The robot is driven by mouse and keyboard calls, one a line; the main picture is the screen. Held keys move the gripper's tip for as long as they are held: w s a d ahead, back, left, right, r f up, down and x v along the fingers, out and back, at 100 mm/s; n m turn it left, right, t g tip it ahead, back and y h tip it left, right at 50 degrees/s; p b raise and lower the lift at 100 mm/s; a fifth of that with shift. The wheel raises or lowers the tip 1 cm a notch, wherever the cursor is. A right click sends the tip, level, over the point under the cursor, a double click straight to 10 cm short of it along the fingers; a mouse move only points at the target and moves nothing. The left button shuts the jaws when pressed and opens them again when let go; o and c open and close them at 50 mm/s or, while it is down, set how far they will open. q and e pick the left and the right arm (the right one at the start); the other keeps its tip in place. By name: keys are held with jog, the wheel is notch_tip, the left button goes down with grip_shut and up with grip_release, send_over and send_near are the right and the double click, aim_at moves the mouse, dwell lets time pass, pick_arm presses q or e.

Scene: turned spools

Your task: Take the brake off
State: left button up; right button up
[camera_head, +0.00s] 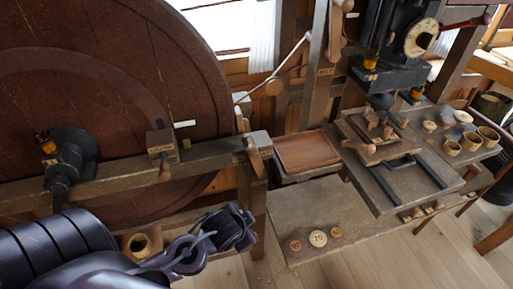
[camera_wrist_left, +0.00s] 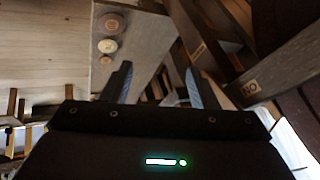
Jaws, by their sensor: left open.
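My left gripper (camera_head: 232,232) reaches in from the lower left, below the wooden rail in front of the big wheel (camera_head: 100,110). In the left wrist view its two fingers (camera_wrist_left: 158,86) stand apart with nothing between them. A wooden handle (camera_head: 255,158) hangs at the rail's right end block, just above and right of the gripper. I cannot tell which one is the brake. My right gripper is not seen.
A low bench (camera_head: 325,205) carries several small round discs; one disc (camera_head: 318,238) is pale. A reddish tray (camera_head: 305,151) lies behind it. A dark press (camera_head: 390,75) and several wooden cups (camera_head: 470,140) stand at the right. A labelled beam (camera_wrist_left: 250,88) crosses the wrist view's right.

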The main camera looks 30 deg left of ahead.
aim_at(247, 152)
pick_arm(q)
jog(key=w+a+r+m+t+h, duration=0.6)
jog(key=w+a+r+m+t, duration=0.35)
jog(key=m, duration=0.75)
jog(key=shift+g, duration=0.55)
jog(key=w+b, duration=0.1)
jog(key=w, duration=0.1)
jog(key=w+d+b, duration=0.1)
jog(key=w, duration=0.1)
jog(key=w+b, duration=0.1)
jog(key=w, duration=0.1)
jog(key=shift+d+r, duration=0.3)
jog(key=shift+r, duration=0.05)
jog(key=shift+w, duration=0.35)
jog(key=shift+x, duration=0.75)
jog(key=shift+d+f, duration=0.1)
jog(key=shift+d, duration=0.05)
grip_shut()
